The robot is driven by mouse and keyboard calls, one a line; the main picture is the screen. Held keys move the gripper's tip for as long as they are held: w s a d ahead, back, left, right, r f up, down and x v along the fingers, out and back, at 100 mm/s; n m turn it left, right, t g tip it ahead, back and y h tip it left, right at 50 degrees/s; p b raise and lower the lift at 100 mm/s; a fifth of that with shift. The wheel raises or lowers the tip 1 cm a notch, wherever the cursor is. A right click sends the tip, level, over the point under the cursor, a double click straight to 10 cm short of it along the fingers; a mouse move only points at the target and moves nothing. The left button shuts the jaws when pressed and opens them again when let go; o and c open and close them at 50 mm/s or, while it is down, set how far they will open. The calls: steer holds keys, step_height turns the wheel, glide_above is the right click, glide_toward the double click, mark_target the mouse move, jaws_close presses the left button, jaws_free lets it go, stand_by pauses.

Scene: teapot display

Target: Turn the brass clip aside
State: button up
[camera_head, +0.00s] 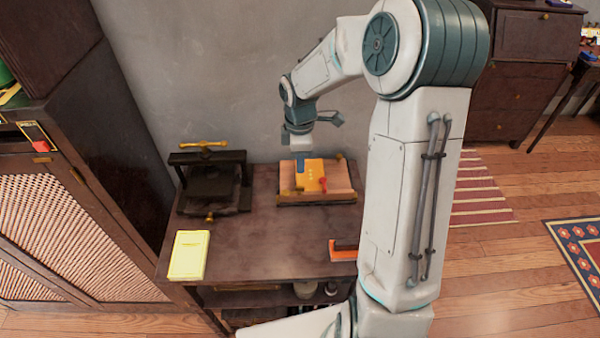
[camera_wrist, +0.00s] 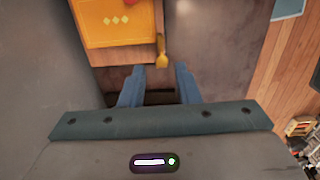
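The brass clip (camera_wrist: 161,52) is a small yellow-gold tab at the near right corner of the wooden board (camera_wrist: 125,54) in the wrist view. My gripper (camera_wrist: 159,92) is open and empty. Its two blue fingers point toward the board, and the clip lies just beyond the fingertips, roughly between their lines. I see no contact. In the head view my gripper (camera_head: 300,165) is over the board's left part.
A black press (camera_head: 211,185) with a brass handle stands to the left on the dark table (camera_head: 260,245). A yellow pad (camera_head: 189,255) lies at the front left, and an orange-edged item (camera_head: 344,251) at the front right. The table's middle is clear. The wall is close behind.

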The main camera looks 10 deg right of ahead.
steer(key=shift+r, duration=1.9)
